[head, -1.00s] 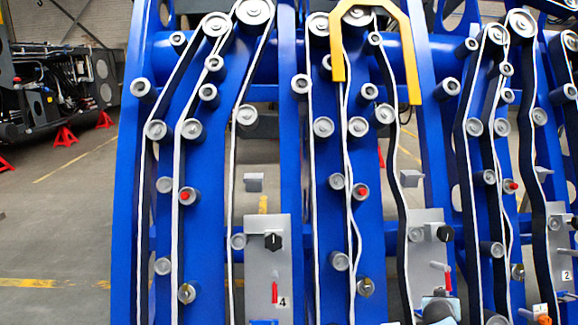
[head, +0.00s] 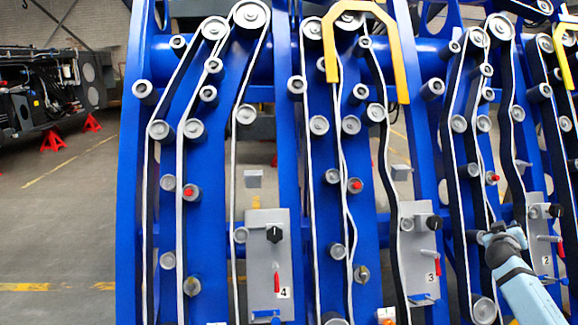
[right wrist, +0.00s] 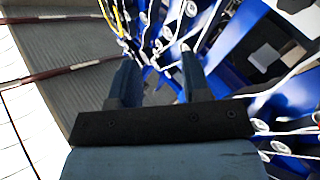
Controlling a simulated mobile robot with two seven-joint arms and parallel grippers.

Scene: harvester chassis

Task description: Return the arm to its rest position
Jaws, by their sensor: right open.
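My right arm (head: 520,285) comes in from the lower right of the head view, in front of the blue frame near panel 2. Its light blue link ends in a dark grey joint; I cannot make out the fingers there. In the right wrist view my right gripper (right wrist: 158,58) has its two dark fingers wide apart, with nothing between them. Beyond the fingertips are rollers and pale belts, apparently at some distance. My left gripper is not in view.
The blue chassis (head: 218,250) fills the head view, with rollers, belts and a yellow bracket (head: 330,50). Grey panels 4 (head: 262,255), 3 (head: 408,260) and 2 (head: 535,225) carry black knobs and red handles. Open floor (head: 60,235) lies left; dark machinery (head: 40,90) stands behind.

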